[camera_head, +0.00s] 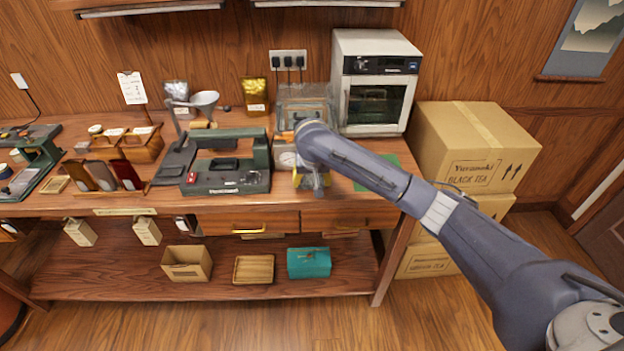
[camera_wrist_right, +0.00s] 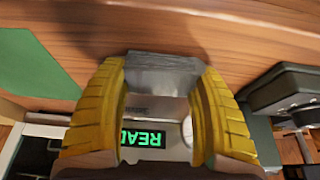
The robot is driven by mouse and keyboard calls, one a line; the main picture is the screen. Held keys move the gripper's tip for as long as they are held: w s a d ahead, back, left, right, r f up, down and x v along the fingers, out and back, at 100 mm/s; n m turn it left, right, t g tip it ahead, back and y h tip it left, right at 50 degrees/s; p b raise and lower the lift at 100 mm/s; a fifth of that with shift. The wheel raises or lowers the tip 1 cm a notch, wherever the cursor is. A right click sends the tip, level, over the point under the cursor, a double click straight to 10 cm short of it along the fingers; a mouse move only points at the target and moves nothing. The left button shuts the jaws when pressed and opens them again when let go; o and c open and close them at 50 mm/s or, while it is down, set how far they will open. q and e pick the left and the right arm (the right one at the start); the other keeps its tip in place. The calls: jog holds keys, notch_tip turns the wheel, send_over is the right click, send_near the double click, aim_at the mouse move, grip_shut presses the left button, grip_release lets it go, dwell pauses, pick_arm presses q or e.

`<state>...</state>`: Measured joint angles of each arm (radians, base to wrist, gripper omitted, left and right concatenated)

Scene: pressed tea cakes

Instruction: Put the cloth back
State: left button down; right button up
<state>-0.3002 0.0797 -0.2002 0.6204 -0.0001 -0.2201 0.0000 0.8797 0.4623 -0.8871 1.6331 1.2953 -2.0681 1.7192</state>
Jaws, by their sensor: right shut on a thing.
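My right gripper (camera_head: 312,183) is over the front part of the worktable, in front of a machine with a clear top (camera_head: 302,100). In the right wrist view its yellow fingers (camera_wrist_right: 163,85) are shut on a small grey piece, which looks like the folded cloth (camera_wrist_right: 163,72). Beyond the cloth is a pale machine face with a lit green display (camera_wrist_right: 143,139). My left gripper is not in view.
A green mat (camera_head: 377,173) lies right of the gripper, partly under my arm. A dark green press (camera_head: 226,178) stands to the left. A white oven (camera_head: 375,85) stands behind, and cartons (camera_head: 474,150) are stacked at the right.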

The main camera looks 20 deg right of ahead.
jog(key=shift+f, duration=0.15)
jog(key=o, duration=1)
jog(key=shift+o, duration=0.2)
jog(key=v, duration=1.2)
